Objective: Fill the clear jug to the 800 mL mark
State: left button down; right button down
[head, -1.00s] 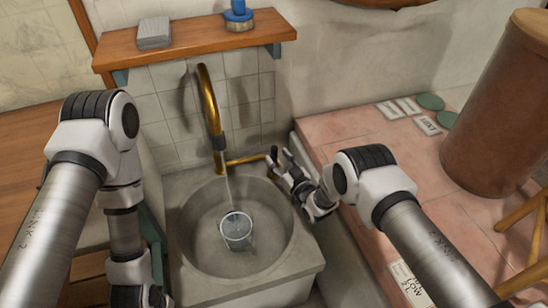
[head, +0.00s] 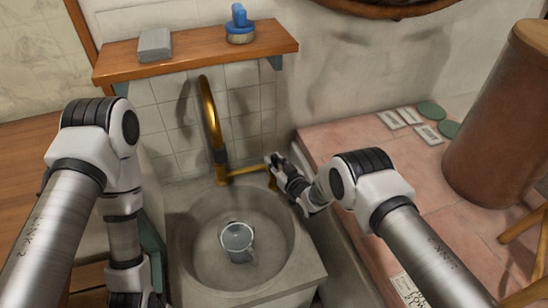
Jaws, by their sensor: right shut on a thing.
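The clear jug (head: 238,242) stands upright in the round basin of the stone sink (head: 192,258), below the spout, with its handle to the right. It holds water, but its marks are too small to read. The brass tap (head: 209,110) rises behind the basin, and no stream shows from it. My right gripper (head: 273,166) is shut on the tap's lever, at the end of the brass side pipe (head: 244,170); the fingers partly hide the lever. My left arm hangs at the left, its gripper outside the picture.
A wooden shelf (head: 200,58) above the tap holds a grey block (head: 155,45) and a blue-topped item (head: 240,27). At right, a pink tiled counter (head: 345,135) carries labels, green discs (head: 431,110) and a big brown cylinder (head: 497,120).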

jog(key=c, duration=0.9)
grip_release()
jog(key=shift+c, duration=0.2)
jog(key=v, duration=1.2)
jog(key=shift+w, duration=0.1)
